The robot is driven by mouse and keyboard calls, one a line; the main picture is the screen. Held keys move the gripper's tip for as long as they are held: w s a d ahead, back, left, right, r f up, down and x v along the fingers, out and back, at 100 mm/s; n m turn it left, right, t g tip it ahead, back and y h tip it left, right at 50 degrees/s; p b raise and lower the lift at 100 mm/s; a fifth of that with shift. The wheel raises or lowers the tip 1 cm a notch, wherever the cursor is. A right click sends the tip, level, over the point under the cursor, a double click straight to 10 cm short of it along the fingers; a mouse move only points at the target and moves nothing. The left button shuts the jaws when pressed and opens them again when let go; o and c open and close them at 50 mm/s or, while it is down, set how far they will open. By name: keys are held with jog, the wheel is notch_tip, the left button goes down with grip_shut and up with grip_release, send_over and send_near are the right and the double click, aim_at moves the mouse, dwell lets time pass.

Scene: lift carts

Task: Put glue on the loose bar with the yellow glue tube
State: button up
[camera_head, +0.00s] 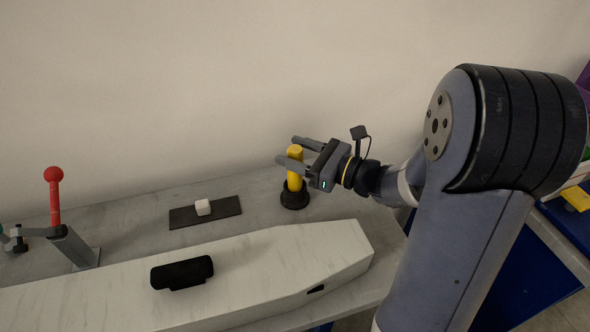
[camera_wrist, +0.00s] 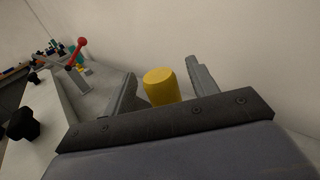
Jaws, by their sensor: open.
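The yellow glue tube (camera_head: 295,182) stands upright in a round black base (camera_head: 294,199) on the grey table. My gripper (camera_head: 289,151) is open, with its fingers on either side of the tube's upper part. In the wrist view, the tube's yellow top (camera_wrist: 162,86) shows between the two fingers (camera_wrist: 161,70), with a gap on each side.
A red-handled lever clamp (camera_head: 54,195) stands at the far left. The wall is close behind. A blue cart (camera_head: 545,265) is at the right.

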jog(key=shift+w+a, duration=0.1)
jog(key=shift+a, duration=0.05)
jog(key=shift+c, duration=0.3)
grip_shut()
dwell(0.3)
